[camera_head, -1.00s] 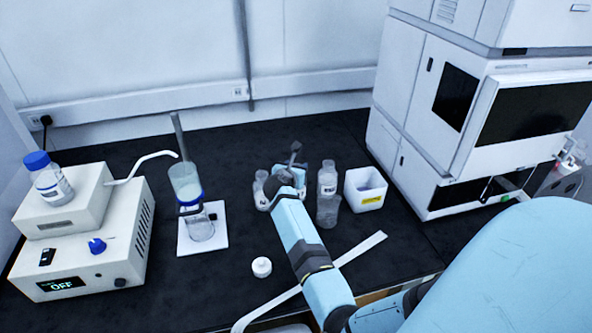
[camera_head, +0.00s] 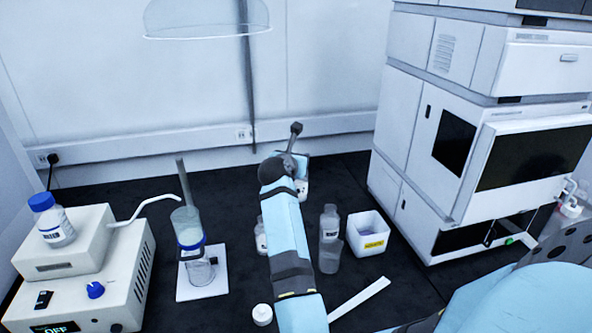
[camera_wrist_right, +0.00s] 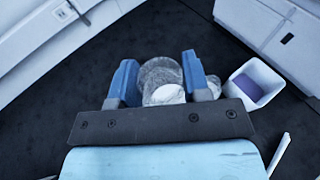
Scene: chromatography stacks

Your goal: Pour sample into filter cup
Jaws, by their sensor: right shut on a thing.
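The filter cup (camera_head: 186,222) is a clear cylinder with a blue collar. It stands upright on a clear flask (camera_head: 199,270) on a white plate, left of my right arm. My right gripper (camera_head: 297,165) is above the bench, right of the cup and further back. It is shut on a clear sample bottle (camera_head: 304,190), mostly hidden behind the gripper in the head view. In the right wrist view the bottle (camera_wrist_right: 160,74) sits between the blue fingers (camera_wrist_right: 160,85), with a white part near its lower side. My left gripper is not in view.
A pump unit (camera_head: 60,290) with a bottle (camera_head: 52,225) on top stands left. A small bottle (camera_head: 261,240) and white cap (camera_head: 262,314) are beside my arm. Right of it stand another bottle (camera_head: 329,225), a beaker (camera_head: 331,258), a waste bin (camera_head: 372,248) and a chromatography stack (camera_head: 400,165).

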